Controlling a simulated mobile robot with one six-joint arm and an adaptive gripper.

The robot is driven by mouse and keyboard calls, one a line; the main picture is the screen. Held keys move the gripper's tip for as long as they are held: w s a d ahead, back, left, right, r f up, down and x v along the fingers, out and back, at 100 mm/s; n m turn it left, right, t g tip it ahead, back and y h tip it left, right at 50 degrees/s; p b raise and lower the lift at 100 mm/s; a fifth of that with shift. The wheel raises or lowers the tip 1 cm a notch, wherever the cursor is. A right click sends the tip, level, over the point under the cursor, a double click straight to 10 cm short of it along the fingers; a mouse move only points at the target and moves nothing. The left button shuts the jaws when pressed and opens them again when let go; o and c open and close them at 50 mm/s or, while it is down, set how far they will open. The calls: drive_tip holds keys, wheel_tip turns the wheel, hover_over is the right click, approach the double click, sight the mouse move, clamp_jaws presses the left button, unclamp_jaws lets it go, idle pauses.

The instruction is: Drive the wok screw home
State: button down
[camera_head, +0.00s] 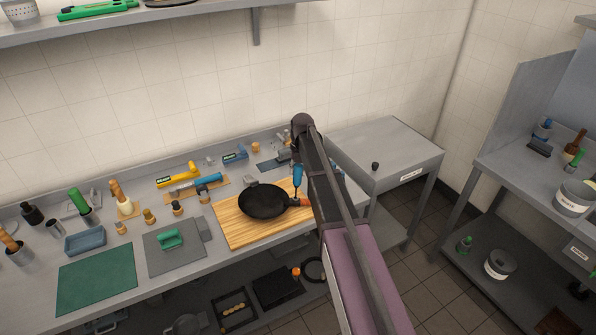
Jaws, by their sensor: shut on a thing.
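A grey mat (160,262) with a green-handled tool and a green mat (90,285) lie left of the board. Yellow and blue tools (178,175), jars and brushes stand behind and left. A grey side table (385,145) at right is mostly clear.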

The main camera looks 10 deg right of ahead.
drive_tip(key=shift+f+b, duration=0.95)
drive_tip(key=shift+f, duration=0.05)
idle(0.5)
